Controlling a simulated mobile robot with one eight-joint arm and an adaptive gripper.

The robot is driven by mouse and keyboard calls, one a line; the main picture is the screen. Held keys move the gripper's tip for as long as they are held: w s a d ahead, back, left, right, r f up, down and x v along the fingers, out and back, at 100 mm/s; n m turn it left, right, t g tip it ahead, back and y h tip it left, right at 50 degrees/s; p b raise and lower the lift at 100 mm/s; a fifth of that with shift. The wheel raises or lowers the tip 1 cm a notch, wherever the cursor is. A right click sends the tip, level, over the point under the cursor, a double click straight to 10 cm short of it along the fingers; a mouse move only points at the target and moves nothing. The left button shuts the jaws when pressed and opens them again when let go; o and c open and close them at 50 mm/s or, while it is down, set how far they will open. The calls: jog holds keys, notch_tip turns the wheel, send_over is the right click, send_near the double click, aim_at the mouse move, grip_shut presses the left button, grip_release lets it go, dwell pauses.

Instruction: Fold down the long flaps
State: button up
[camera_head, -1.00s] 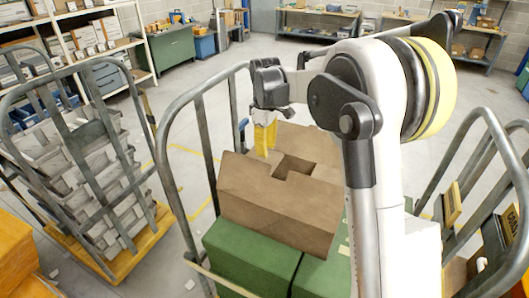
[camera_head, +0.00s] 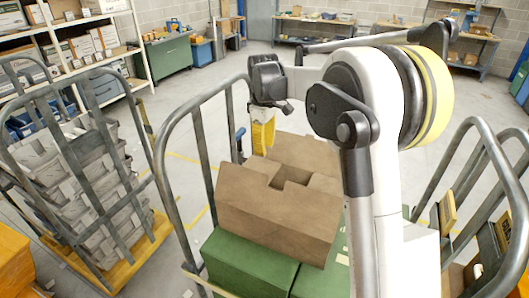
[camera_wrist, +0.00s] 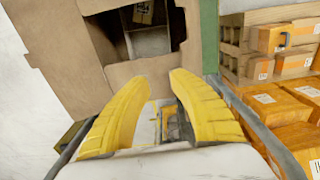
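An open cardboard box (camera_head: 275,212) sits on green crates (camera_head: 245,268) on a cage cart. Its near long flap stands up and leans toward the camera; the far flap (camera_head: 310,150) also stands up. Between them the short flaps look folded inward, with a dark gap (camera_head: 292,176). My gripper (camera_head: 263,148) hangs at the box's far left corner, beside the far flap. In the wrist view my gripper (camera_wrist: 158,78) has its two yellow fingers spread with nothing between them. The box (camera_wrist: 60,75) lies beyond the fingertips, and its dark opening shows a small labelled carton (camera_wrist: 150,42). Contact cannot be told.
The cart's grey tube frame (camera_head: 170,150) rises left of the box, with another frame (camera_head: 475,150) at right. A cart of grey bins (camera_head: 85,190) stands at left. Orange boxes (camera_wrist: 285,115) stack at right in the wrist view. Open floor lies behind.

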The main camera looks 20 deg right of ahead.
notch_tip(320, 180, up, 10)
dwell(0.3)
jog(key=shift+s, duration=0.1)
